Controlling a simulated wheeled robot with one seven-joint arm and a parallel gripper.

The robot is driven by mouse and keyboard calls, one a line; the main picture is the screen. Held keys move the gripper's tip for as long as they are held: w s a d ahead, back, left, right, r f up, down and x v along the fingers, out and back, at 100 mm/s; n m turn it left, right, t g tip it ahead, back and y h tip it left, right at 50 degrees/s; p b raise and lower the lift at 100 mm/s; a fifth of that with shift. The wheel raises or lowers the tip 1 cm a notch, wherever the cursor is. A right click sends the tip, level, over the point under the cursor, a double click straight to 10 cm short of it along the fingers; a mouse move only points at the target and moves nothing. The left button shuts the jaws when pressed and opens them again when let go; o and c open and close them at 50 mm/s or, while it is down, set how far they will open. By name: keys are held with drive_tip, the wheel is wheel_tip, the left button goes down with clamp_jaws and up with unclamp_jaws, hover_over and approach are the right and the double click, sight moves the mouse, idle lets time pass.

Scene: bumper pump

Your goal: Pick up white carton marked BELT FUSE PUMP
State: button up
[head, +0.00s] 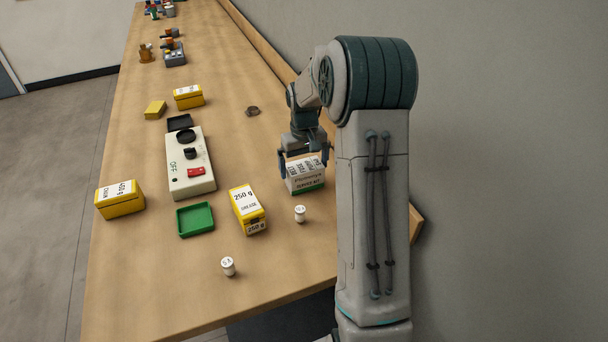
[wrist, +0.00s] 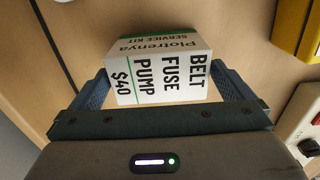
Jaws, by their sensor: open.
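The white carton (head: 306,178) marked BELT FUSE PUMP has a green band and stands on the wooden bench near its right side. In the wrist view the carton (wrist: 160,70) sits between the two fingers, its printed face toward the camera. My gripper (head: 303,162) is above and around the upper part of the carton, with its fingers apart. In the wrist view my gripper (wrist: 168,88) is open, with one finger on each side of the carton. I cannot tell whether either finger touches it.
A white control box (head: 190,164) and a yellow chain box (head: 120,199) lie farther left. A wooden rail and wall (head: 262,42) bound the right side.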

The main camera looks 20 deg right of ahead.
wheel_tip(320, 180, down, 4)
drive_tip(key=shift+f+p, duration=0.15)
drive_tip(key=shift+p, duration=0.15)
drive_tip(key=c, duration=0.9)
